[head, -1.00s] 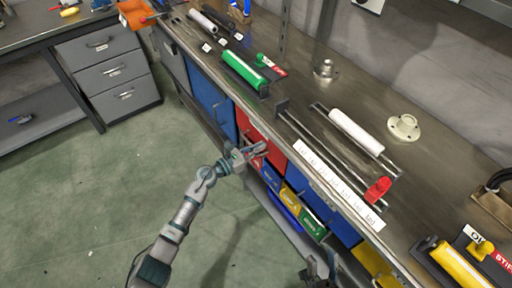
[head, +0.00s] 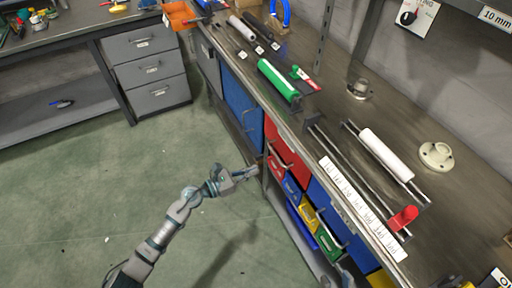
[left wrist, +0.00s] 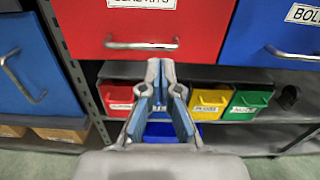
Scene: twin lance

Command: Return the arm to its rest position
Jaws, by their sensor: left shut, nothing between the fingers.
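My left gripper (head: 250,172) is in the head view, in front of the cabinet under the bench, its arm coming up from the bottom left. Its fingers are shut and empty. In the left wrist view the gripper (left wrist: 165,90) points at the cabinet, below the handle of a red drawer (left wrist: 200,20). The red drawer (head: 287,146) also shows in the head view, and the fingers look apart from its handle.
Blue drawers (head: 242,105) flank the red one. Small red, yellow (left wrist: 208,102) and green (left wrist: 247,103) bins sit on a shelf below. The bench top (head: 335,95) holds a green roller (head: 279,80) and a white roller (head: 386,154). The floor (head: 90,205) at left is open.

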